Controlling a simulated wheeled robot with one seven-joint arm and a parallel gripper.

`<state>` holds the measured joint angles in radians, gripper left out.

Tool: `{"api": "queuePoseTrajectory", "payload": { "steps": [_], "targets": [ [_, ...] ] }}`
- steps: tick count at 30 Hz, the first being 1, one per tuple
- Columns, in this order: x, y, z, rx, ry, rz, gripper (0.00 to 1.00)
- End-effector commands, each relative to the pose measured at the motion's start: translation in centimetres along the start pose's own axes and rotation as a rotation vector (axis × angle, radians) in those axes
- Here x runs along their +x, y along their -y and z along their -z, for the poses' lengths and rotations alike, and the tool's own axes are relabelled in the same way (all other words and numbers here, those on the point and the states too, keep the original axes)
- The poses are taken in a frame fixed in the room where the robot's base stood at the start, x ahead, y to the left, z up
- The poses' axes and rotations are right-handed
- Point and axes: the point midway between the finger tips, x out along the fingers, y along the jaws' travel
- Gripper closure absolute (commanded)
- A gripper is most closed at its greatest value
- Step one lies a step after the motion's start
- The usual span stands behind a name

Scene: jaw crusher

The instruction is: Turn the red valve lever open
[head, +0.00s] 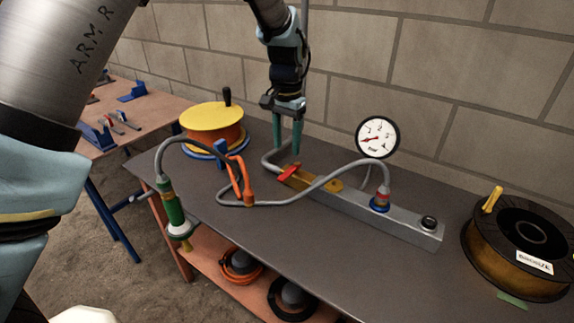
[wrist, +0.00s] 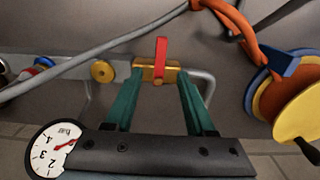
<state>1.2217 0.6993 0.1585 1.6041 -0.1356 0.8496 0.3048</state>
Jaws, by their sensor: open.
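The red valve lever (head: 288,172) sits on a brass valve body (head: 300,180) at the left end of a grey metal block on the table. In the wrist view the lever (wrist: 161,56) lies crosswise over the brass body (wrist: 147,74). My gripper (head: 288,147) points down above and just behind the lever, its green fingers apart and empty. In the wrist view the fingertips (wrist: 160,78) flank the brass body, with the lever in the gap between them in the picture. Contact between fingers and lever cannot be told.
A grey hose (head: 335,174) loops in front of the valve to an orange clamp (head: 241,181). A pressure gauge (head: 377,137) stands behind the block. A yellow-topped reel (head: 212,122) is at left, a dark spool (head: 515,245) at right. A block wall stands close behind.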

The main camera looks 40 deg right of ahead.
Motion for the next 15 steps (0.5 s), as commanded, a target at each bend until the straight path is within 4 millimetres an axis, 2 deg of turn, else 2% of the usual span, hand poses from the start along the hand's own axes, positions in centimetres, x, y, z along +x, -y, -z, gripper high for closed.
{"api": "queuePoseTrajectory", "payload": {
  "steps": [9, 15],
  "targets": [
    [5.7, 0.0, -0.1, -0.001, 0.003, 0.000, 0.45],
    [7.6, 0.0, -0.1, 0.000, 0.001, 0.000, 0.45]
  ]
}}
